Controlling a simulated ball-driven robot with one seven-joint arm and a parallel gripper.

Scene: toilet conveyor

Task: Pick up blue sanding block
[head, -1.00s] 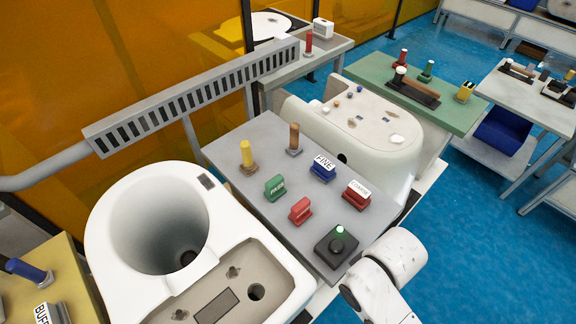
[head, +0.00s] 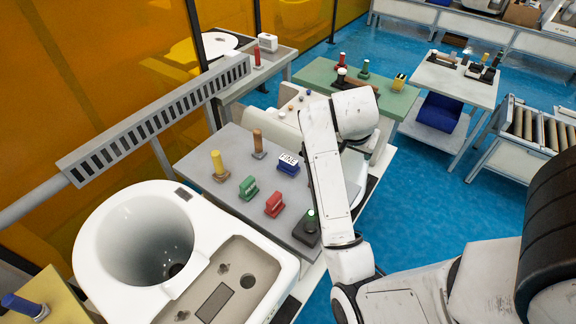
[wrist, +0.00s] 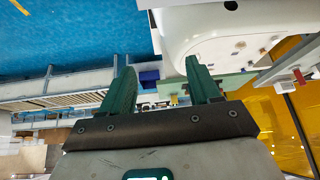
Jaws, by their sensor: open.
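The blue sanding block (head: 288,163) has a white label reading FINE and sits on the grey table (head: 200,160) near its back right. A green block (head: 248,188) and a red block (head: 274,204) stand in front of it. My arm passes just right of the blue block in the head view, and my gripper itself is not clear there. In the wrist view my gripper (wrist: 158,88) is open and empty, its two green fingers apart. The sanding block cannot be made out in the wrist view.
A black box with a green button (head: 308,226) is at the table's front right. A white toilet (head: 135,240) stands at left. A green table (head: 390,105) lies beyond.

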